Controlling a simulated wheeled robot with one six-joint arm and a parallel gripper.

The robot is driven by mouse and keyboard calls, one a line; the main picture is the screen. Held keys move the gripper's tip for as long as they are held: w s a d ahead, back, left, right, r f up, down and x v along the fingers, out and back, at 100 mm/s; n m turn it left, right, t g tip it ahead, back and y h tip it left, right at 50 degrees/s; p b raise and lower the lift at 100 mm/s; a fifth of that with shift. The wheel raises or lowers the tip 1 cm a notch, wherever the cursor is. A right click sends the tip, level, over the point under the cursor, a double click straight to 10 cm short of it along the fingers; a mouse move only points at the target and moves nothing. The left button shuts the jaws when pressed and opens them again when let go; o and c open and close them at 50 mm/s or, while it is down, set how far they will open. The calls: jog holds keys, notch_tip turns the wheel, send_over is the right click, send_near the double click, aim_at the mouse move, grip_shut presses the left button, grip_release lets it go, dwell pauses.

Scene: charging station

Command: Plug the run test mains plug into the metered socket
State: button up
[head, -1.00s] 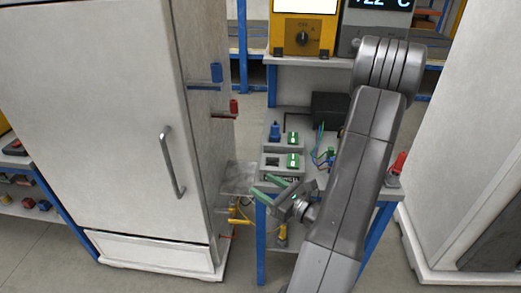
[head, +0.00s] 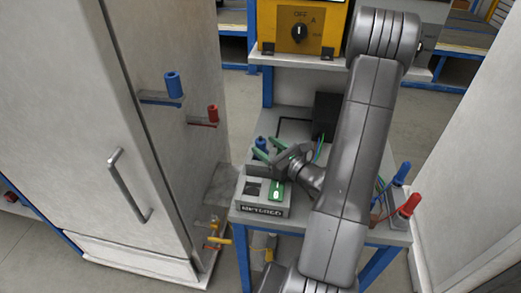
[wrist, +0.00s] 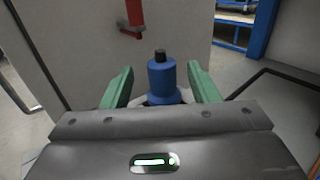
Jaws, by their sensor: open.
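A blue plug (head: 261,143) stands upright at the rear socket on the bench and is partly hidden by my gripper. My gripper (head: 262,146) is open, its green fingers on either side of the plug. In the wrist view the blue plug (wrist: 162,80) with its dark tip stands between the fingers, with a visible gap on each side. The metered socket (head: 251,189) is in a grey box with a "METERED" label, nearer the front of the bench. Its opening looks empty, and a green switch (head: 277,190) sits beside it.
A tall white cabinet (head: 80,130) stands left, with blue (head: 173,85) and red (head: 213,113) pieces on its side brackets. Blue (head: 401,174) and red (head: 409,205) connectors stand at the bench's right edge. A yellow instrument (head: 300,30) is on the shelf behind.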

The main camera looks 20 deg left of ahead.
jog(key=shift+r+p+x, duration=0.15)
jog(key=shift+p+x, duration=0.3)
jog(key=shift+x, duration=1)
jog(key=shift+r+p+x, duration=0.1)
jog(key=shift+p+x, duration=0.3)
jog(key=shift+x, duration=1.05)
jog(key=shift+w+d, duration=0.1)
jog(key=shift+c, duration=0.2)
jog(key=c, duration=1)
